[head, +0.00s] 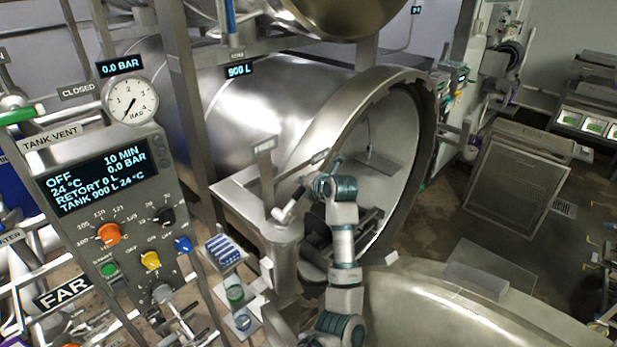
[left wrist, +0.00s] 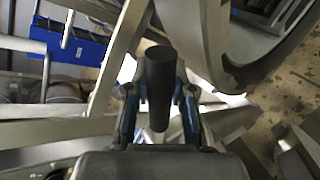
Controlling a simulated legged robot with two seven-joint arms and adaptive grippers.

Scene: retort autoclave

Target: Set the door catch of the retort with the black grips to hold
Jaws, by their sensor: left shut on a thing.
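The open retort (head: 262,92) lies on its side in the middle of the head view, its round mouth ring (head: 432,130) facing right. A grey post with a flat bracket (head: 240,195) stands before the mouth. My left gripper (head: 288,208) is at the top of this post. In the left wrist view, my left gripper (left wrist: 159,100) is shut on a black cylindrical grip (left wrist: 160,75), which stands between its blue-edged fingers. The head view does not show the grip clearly, and the catch's setting cannot be read. My right gripper is not in view.
A control panel (head: 75,215) with a display, knobs and a FAR plate stands at the left, below a pressure gauge (head: 130,101) near zero. A large round metal door or lid (head: 450,315) fills the lower right. Floor (head: 540,215) shows at the right.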

